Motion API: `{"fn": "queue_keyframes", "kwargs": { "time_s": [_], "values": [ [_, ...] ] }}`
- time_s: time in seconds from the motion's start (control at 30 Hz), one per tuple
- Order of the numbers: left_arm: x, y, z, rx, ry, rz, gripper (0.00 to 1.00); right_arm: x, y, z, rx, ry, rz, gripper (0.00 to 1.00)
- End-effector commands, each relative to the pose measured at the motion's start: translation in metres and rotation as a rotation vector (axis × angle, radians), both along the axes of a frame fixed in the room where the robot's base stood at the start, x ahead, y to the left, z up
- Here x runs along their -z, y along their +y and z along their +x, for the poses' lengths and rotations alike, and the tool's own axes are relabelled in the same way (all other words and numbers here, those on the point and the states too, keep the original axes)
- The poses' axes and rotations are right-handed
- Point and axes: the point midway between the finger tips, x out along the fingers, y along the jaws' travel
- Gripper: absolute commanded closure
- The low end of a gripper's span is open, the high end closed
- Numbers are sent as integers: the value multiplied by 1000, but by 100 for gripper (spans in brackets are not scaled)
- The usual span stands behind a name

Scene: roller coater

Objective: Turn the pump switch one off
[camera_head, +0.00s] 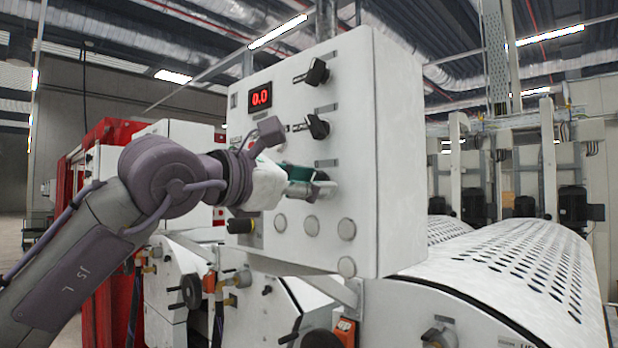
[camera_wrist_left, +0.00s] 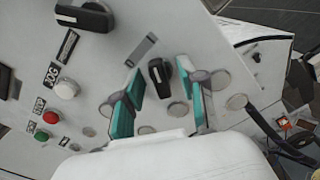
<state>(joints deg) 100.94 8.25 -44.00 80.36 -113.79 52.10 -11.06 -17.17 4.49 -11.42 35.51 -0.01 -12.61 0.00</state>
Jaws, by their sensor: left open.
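A white control box (camera_head: 350,210) carries black rotary switches in a column. The upper switch (camera_head: 317,72) and the middle switch (camera_head: 317,126) are clear in the head view. My left gripper (camera_head: 308,180) is at the panel below them. In the left wrist view a black switch (camera_wrist_left: 160,72) lies between the open teal-padded fingers of the left gripper (camera_wrist_left: 162,78), with a gap on both sides. Another switch (camera_wrist_left: 85,17) shows at the upper left there. The label text beside the switches is too small to read, so I cannot tell which is pump switch one. My right gripper is out of view.
A red 0.0 display (camera_head: 260,97) sits at the panel's upper left. White, red and green buttons (camera_wrist_left: 42,136) are left of the gripper in the wrist view. Round grey caps (camera_head: 312,225) line the panel's lower part.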

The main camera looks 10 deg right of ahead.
Motion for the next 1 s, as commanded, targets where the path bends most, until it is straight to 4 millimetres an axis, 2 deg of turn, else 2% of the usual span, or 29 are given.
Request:
{"fn": "queue_keyframes", "kwargs": {
  "time_s": [0.07, 0.3, 0.67, 1.0],
  "values": [
    [0, 0, 0, 0, 0, 0, 61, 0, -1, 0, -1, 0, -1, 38],
    [0, 1, 0, 0, 1, -1, 100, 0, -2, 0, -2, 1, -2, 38],
    [1, 1, 0, -1, 21, -14, 100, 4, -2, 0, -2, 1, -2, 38],
    [3, 1, 1, -2, 182, -122, 100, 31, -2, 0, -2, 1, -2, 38]
  ]
}}
